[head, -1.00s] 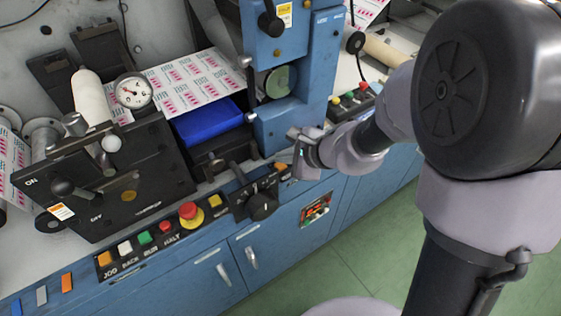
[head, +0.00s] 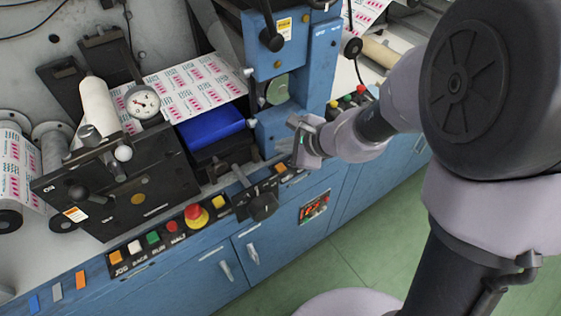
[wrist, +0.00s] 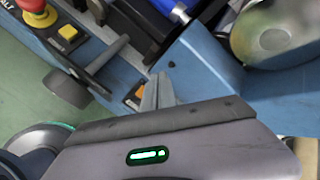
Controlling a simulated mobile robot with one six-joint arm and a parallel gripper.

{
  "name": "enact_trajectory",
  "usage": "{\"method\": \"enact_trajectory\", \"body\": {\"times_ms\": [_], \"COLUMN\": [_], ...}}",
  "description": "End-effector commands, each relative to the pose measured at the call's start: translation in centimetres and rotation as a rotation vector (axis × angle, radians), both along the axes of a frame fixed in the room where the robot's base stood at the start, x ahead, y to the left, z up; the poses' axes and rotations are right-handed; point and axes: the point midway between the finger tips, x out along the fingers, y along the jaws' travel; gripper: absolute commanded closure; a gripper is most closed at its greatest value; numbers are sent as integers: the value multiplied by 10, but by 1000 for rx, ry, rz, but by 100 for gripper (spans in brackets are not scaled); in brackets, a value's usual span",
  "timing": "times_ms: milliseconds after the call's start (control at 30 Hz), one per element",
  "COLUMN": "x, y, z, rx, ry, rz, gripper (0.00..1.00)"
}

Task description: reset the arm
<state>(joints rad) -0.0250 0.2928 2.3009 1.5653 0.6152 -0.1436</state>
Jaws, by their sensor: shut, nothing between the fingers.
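My arm reaches in from the right in the head view. My gripper (head: 291,145) is at its end, by the lower part of the blue upright frame and above the front edge of the machine. In the wrist view, the fingers (wrist: 157,92) are together and hold nothing. They point toward the blue frame (wrist: 215,80) and a small orange button (wrist: 135,95). The black lever and knob (wrist: 68,88) lie to their left. I cannot tell whether the fingertips touch the frame.
The button row with the red stop button (head: 194,213) runs along the front edge. A dial gauge (head: 142,102), a blue tray (head: 211,127) and the printed web (head: 193,87) are behind. Green floor (head: 370,240) is free in front of the cabinets.

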Motion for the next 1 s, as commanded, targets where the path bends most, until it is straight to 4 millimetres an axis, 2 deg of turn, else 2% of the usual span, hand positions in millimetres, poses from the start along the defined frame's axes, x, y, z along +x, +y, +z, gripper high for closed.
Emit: {"method": "enact_trajectory", "body": {"times_ms": [567,667,767,800,833,900,1000], "x": [0,-5,-40,-65,-85,-132,-184], "y": [0,2,9,8,6,-9,-42], "z": [-1,11,62,85,98,118,127], "rx": [0,-13,-98,-165,-226,-390,-638], "ry": [1,-27,-146,-207,-247,-319,-367], "rz": [1,38,233,343,425,594,757], "gripper": [100,100,100,100,100,100,100]}}
